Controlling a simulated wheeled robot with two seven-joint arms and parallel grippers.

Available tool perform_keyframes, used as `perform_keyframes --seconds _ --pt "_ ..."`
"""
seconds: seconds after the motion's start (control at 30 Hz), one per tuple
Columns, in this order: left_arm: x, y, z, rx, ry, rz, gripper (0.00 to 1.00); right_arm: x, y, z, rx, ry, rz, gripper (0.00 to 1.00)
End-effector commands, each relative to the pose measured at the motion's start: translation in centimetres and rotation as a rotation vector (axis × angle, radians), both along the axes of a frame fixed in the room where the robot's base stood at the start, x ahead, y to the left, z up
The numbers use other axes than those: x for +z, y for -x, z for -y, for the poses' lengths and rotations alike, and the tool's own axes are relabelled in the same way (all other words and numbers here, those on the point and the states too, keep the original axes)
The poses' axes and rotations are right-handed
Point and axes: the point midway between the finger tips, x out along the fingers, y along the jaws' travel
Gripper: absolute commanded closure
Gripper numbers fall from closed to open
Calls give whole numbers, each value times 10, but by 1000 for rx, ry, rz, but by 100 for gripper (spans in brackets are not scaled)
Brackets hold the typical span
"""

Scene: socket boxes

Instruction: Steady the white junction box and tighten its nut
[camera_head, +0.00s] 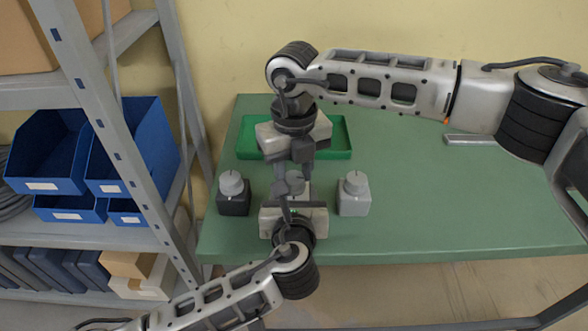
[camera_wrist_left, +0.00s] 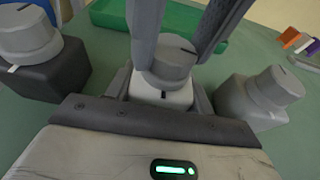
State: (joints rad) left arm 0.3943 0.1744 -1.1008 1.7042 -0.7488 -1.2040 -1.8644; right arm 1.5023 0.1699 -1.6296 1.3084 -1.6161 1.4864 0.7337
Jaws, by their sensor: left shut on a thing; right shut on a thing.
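The white junction box (camera_wrist_left: 150,92) stands upright on the green table in the middle of a row of three boxes, with a grey round nut (camera_wrist_left: 168,64) on its top. In the head view it is mostly hidden behind my grippers. My left gripper (camera_head: 293,194) reaches in from the front and is shut on the box, one finger on each side. My right gripper (camera_head: 298,172) points down from above and is shut on the nut, its two fingers on either side of it in the left wrist view (camera_wrist_left: 180,55).
A dark box (camera_head: 234,205) stands left and a grey box (camera_head: 353,206) right, both with grey nuts, close to my left gripper. A green tray (camera_head: 341,154) lies behind. A flat grey item (camera_head: 470,140) lies back right. A shelf with blue bins (camera_head: 50,160) stands left.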

Motion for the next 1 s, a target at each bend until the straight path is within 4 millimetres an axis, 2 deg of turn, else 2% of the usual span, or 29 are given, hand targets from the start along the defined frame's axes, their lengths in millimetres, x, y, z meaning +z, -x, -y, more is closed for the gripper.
perform_keyframes --seconds 0.27,0.3,0.33,0.37,0.6,0.73,0.87,1.0 --pt "-1 2 2 -6 2 -3 75 2 -2 -1 -1 -4 7 88" --pt "-1 2 2 -6 2 -3 75 2 -2 0 -1 -4 7 54" --pt "-1 2 2 -6 2 -3 75 1 -2 0 -1 -4 7 46" --pt "-1 2 2 -5 1 -3 75 1 -2 0 -1 -4 7 43" --pt "-1 1 1 -2 1 -2 75 1 -1 0 0 -2 4 43" --pt "-1 1 0 -1 0 -2 75 8 -1 0 0 -2 5 43" --pt "-1 0 0 0 0 -2 75 28 -2 0 1 -3 7 43" --pt "-1 0 0 0 0 -2 75 59 -2 0 0 -4 8 43"
